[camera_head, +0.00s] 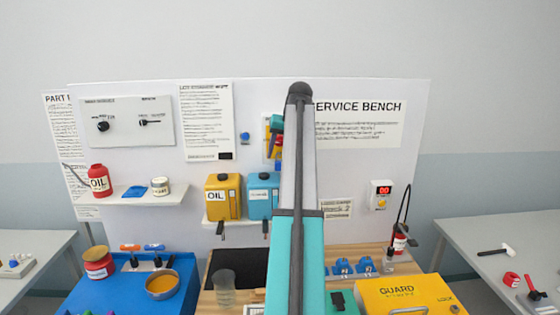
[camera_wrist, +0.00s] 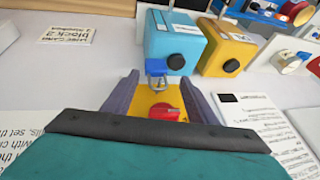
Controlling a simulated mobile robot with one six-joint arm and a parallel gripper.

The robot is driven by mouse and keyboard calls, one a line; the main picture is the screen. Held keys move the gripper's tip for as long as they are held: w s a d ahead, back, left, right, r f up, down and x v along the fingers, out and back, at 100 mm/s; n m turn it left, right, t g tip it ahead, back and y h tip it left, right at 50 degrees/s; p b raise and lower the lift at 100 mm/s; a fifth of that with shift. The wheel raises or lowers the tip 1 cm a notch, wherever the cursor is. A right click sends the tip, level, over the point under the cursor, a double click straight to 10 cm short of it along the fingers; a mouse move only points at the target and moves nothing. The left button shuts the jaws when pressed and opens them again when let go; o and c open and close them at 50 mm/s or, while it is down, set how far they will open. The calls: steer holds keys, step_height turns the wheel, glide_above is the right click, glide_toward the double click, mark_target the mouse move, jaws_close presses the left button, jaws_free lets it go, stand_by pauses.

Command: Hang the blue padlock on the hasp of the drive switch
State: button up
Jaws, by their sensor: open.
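The blue padlock (camera_wrist: 156,67) shows in the wrist view between my fingertips, its metal shackle at the hasp end of the drive switch. It appears to hang there, but I cannot tell whether the shackle is fully through the hasp. The drive switch (camera_wrist: 166,112) has a red knob on a yellow plate (camera_wrist: 146,103). My gripper (camera_wrist: 161,78) is open, with one finger on each side of the padlock and the plate. In the head view my arm covers most of the switch; a strip of its yellow plate (camera_head: 267,150) shows.
A yellow oil can (camera_head: 222,196) and a blue can (camera_head: 262,195) stand on a shelf close to the switch. The bench below holds a glass (camera_head: 224,287), several small blue pieces (camera_head: 343,266) and a yellow guard box (camera_head: 408,296). The wall above is clear.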

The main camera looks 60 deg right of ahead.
steer(key=b+v, duration=0.3)
steer(key=v, duration=0.7)
steer(key=shift+s+r, duration=0.15)
steer(key=shift+r, duration=0.1)
steer(key=shift+b, duration=0.3)
